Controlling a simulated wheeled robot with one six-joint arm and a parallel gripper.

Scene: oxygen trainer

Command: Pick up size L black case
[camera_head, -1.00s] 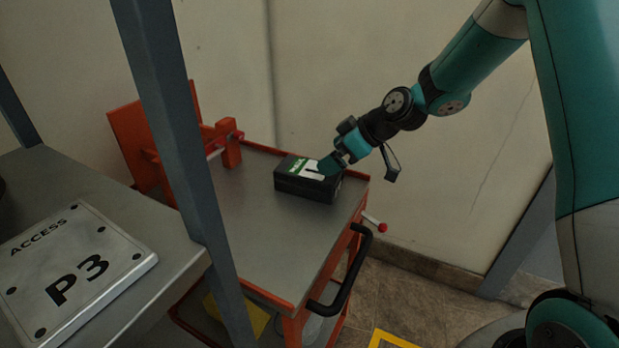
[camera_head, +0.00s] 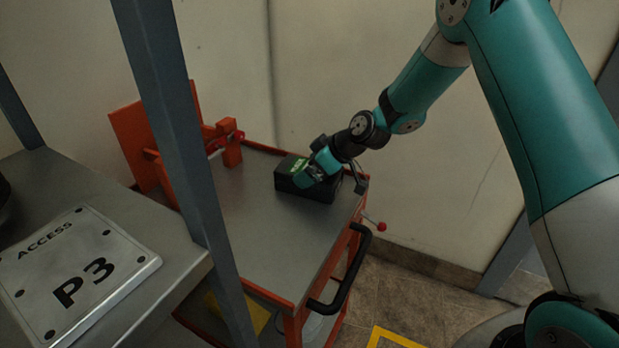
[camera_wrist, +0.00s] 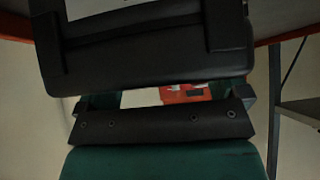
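The black case (camera_head: 290,187) is a box on the orange-framed trolley, near its right end, with a green and white label on top. My gripper (camera_head: 309,176) is low over the right half of the case and hides part of its top and label. In the wrist view, the dark case (camera_wrist: 150,62) fills the upper middle, with a strip of pale label at the top. The fingers of my gripper (camera_wrist: 138,35) are spread wide apart at the left and right of the case. I cannot tell whether they touch it. A size mark is not readable.
The trolley's grey top (camera_head: 262,226) is clear left of the case. An orange bracket (camera_head: 228,150) stands at its back left. A black handle (camera_head: 345,275) and a red-tipped lever (camera_head: 381,227) stick out at the right. A grey post (camera_head: 180,130) and shelf with a P3 plate (camera_head: 75,275) are in front.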

